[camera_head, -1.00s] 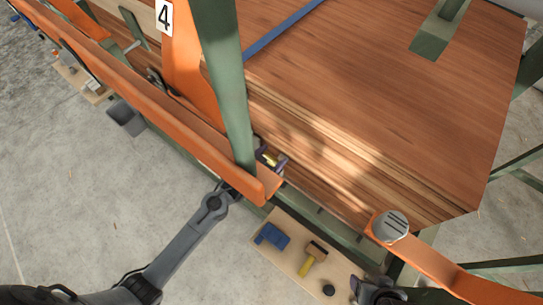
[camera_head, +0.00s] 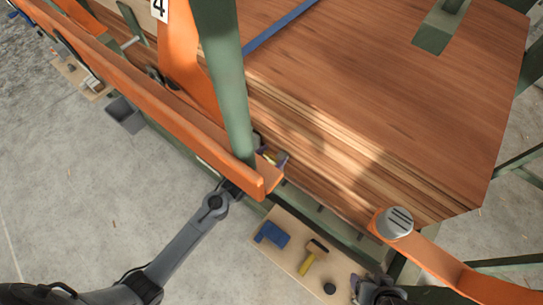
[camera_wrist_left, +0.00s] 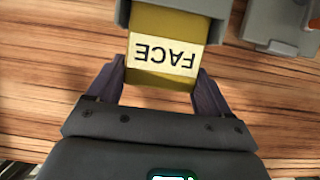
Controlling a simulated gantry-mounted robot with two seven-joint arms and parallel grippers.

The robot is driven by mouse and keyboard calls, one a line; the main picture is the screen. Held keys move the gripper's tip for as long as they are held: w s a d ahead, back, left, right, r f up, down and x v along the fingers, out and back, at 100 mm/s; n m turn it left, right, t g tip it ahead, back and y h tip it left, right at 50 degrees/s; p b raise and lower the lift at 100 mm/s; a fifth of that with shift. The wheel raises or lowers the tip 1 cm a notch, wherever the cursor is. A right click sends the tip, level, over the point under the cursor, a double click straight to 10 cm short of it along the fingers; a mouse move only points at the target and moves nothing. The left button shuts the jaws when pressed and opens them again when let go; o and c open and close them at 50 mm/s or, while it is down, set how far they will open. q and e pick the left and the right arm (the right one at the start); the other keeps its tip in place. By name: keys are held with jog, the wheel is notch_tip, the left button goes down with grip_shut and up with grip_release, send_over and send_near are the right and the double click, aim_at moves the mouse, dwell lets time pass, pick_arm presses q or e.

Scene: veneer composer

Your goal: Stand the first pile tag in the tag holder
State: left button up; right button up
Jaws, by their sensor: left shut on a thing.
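A yellow tag (camera_wrist_left: 150,83) with a white label reading FACE, upside down in the left wrist view, sits between the fingers of my left gripper (camera_wrist_left: 158,85). The gripper is shut on it. The tag's far end meets a grey holder (camera_wrist_left: 212,30), which flanks it on both sides; how deep it sits I cannot tell. In the head view my left gripper (camera_head: 276,160) is at the near edge of the veneer pile (camera_head: 390,110), partly hidden by a green post. My right gripper (camera_head: 378,290) is a dark shape at the bottom edge; its fingers are unclear.
A green post (camera_head: 222,80) and an orange rail (camera_head: 150,105) stand close to my left arm. A wooden board (camera_head: 285,250) holds a blue tool (camera_head: 271,234), a yellow-handled tool (camera_head: 308,262) and a black knob (camera_head: 330,288). Another grey block (camera_wrist_left: 262,25) stands beside the holder.

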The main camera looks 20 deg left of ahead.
pick_arm(q)
jog(key=o, duration=0.9)
